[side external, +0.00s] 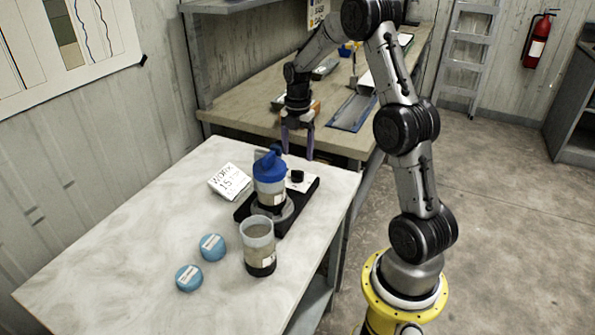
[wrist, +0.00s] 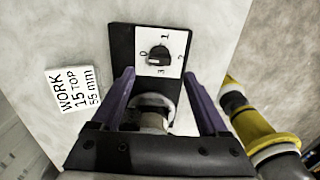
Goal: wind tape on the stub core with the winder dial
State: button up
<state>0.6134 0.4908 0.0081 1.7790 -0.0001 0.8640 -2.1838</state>
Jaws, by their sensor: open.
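The winder is a black base (side external: 243,213) on the pale table, with a dial (side external: 297,176) at its far end. In the wrist view the dial knob (wrist: 158,53) sits on a white plate marked 0 to 3, its light mark on the side of the 0. A clear core with a dark lower band (side external: 269,193) stands upright on the winder under a blue top piece (side external: 268,166). A second clear core (side external: 258,237) stands in front of it. My gripper (side external: 298,154) is open and empty above the dial end, its purple fingers pointing down, apart from the knob.
A white card (side external: 230,182) lies left of the winder; in the wrist view it reads "WORK 15 TOP 55 mm". Two blue caps (side external: 212,247) (side external: 189,278) lie at the front left. A wooden bench (side external: 235,108) with trays is behind. The table's left part is clear.

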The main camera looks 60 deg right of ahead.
aim_at(297, 170)
notch_tip(297, 170, down, 8)
jog(key=shift+r, duration=0.15)
dwell(0.3)
grip_shut()
jog(key=shift+m, duration=0.3)
